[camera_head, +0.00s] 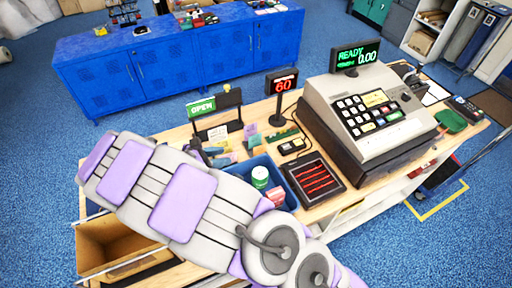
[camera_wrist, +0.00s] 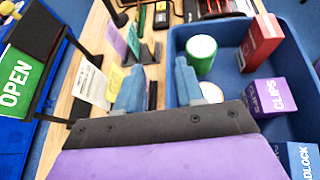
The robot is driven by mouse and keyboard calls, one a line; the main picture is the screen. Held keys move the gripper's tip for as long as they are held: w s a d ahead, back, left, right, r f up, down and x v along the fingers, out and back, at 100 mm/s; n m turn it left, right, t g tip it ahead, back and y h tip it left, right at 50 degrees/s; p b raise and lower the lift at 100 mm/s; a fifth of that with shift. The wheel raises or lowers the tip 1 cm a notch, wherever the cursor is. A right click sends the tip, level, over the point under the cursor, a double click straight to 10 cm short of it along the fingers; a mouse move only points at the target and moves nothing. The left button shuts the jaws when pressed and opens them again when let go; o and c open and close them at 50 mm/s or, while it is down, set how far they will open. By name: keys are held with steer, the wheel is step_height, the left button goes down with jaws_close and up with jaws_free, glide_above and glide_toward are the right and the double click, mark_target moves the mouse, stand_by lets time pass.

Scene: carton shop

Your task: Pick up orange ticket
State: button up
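No ticket that is clearly orange shows in either view. Several paper slips stand on the wooden counter: a purple slip (camera_wrist: 117,40), a green slip (camera_wrist: 133,42) and a pale cream slip (camera_wrist: 99,88) in the wrist view. In the head view the slips show small, among them a teal one (camera_head: 254,141). My gripper (camera_wrist: 158,86) shows two blue fingertips set apart, with no ticket seen held between them. It is over the counter between the slips and the blue bin. In the head view my arm covers part of this area.
A blue bin (camera_wrist: 225,22) holds a green-and-white can (camera_wrist: 201,52), a red box (camera_wrist: 262,40) and a purple box (camera_wrist: 272,97). An OPEN sign (camera_head: 201,106) stands at left.

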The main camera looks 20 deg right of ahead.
steer(key=a, duration=0.1)
steer(key=n+b, duration=0.1)
steer(key=b, duration=0.1)
glide_toward(260, 151)
steer(key=shift+d+r+t, duration=0.3)
steer(key=shift+d+r, duration=0.2)
steer(key=shift+r, duration=0.3)
steer(key=shift+w+d+f, duration=0.15)
steer(key=shift+d, duration=0.55)
steer(key=x, duration=0.2)
steer(key=b+x, duration=0.1)
steer(key=x, duration=0.1)
steer(key=shift+w+d+f, duration=0.1)
steer(key=shift+w+d, duration=0.1)
steer(key=shift+w, duration=0.2)
steer(key=shift+a, duration=0.1)
jaws_close()
